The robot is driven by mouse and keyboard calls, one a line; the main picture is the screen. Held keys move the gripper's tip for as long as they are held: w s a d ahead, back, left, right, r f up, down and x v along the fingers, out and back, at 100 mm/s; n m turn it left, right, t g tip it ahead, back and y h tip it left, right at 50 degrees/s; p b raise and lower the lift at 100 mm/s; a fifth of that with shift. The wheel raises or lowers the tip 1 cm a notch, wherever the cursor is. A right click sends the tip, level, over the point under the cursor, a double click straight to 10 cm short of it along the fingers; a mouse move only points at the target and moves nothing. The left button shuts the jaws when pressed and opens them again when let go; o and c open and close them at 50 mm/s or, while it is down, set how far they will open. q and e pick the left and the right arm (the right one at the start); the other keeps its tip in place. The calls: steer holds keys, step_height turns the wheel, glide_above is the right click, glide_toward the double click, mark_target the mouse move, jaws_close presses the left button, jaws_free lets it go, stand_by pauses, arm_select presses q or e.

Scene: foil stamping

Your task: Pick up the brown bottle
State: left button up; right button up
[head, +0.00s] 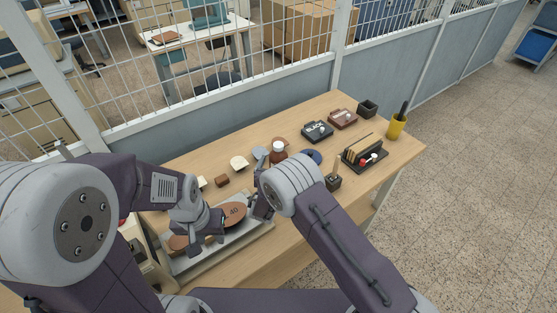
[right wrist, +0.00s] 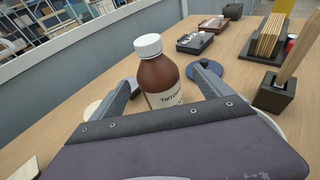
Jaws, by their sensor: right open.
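The brown bottle (head: 278,154) with a white cap and pale label stands upright on the wooden table. In the right wrist view the bottle (right wrist: 160,80) stands between the two spread fingers of my right gripper (right wrist: 167,78). The fingers are open, and I see no clear contact with the bottle. In the head view my right arm's wrist hides most of this gripper. My left gripper (head: 205,236) is over the machine's plate at the table's left end; its jaw opening is not clear.
Near the bottle are a blue round lid (right wrist: 204,69) and a black holder (right wrist: 273,95). Dark trays (head: 317,131) and a yellow cup (head: 396,126) stand further right. A low wall with mesh (head: 240,105) runs behind the table (head: 225,163).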

steer(key=x, duration=0.3)
steer(key=shift+w+a+f, duration=0.1)
steer(key=shift+w+f, duration=0.05)
steer(key=shift+f, duration=0.05)
steer(key=p+x, duration=0.1)
steer(key=x, duration=0.2)
steer(key=shift+w+p, duration=0.1)
steer(key=shift+p, duration=0.3)
steer(key=shift+w+f, duration=0.15)
steer(key=shift+w, duration=0.1)
steer(key=shift+w+f, duration=0.2)
steer(key=shift+w, duration=0.15)
steer(key=shift+s+r, duration=0.1)
jaws_close()
arm_select(q)
steer(key=shift+w+r, duration=0.6)
steer(key=shift+r, duration=0.3)
